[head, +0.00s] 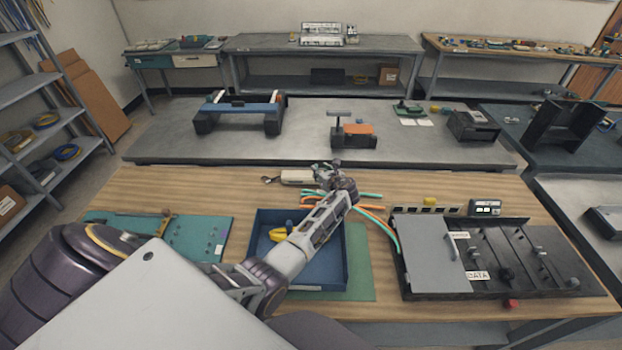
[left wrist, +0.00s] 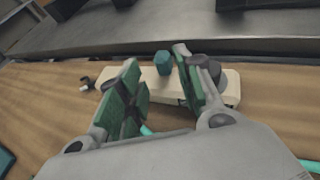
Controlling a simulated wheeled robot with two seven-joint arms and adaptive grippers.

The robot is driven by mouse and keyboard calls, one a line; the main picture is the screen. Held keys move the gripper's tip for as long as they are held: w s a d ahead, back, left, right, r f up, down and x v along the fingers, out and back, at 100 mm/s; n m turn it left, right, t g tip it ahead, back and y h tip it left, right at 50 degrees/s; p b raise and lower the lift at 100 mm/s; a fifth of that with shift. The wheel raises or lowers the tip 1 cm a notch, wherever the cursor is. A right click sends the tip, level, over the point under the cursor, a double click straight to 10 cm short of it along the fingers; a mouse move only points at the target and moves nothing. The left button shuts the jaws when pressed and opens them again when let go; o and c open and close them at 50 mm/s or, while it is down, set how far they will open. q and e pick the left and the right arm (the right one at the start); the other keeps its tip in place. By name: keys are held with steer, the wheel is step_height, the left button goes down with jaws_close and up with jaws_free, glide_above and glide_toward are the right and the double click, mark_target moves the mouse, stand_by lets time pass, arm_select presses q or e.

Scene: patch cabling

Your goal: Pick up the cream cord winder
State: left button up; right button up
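The cream cord winder (head: 298,177) lies near the back edge of the wooden table. In the left wrist view the cream winder (left wrist: 166,90) is a long, flat piece beyond and between my fingers, with a teal peg (left wrist: 162,63) standing at it. My left gripper (head: 343,181) is just right of the winder in the head view. In the left wrist view my left gripper (left wrist: 157,60) is open, its green-padded fingers apart with nothing held between them. The right finger hides part of the winder. I cannot tell if the fingers touch it. My right gripper is out of view.
A blue tray (head: 359,262) with a yellow item (head: 279,234) lies under my left arm. Orange and teal cables (head: 372,208) run right of my gripper toward a black panel (head: 510,235) with a grey door. A teal board (head: 200,232) lies left. A small dark item (left wrist: 87,83) is beside the winder.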

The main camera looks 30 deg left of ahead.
mark_target(311, 177)
arm_select(q)
steer(key=shift+x, duration=2.45)
steer(key=shift+w, duration=0.1)
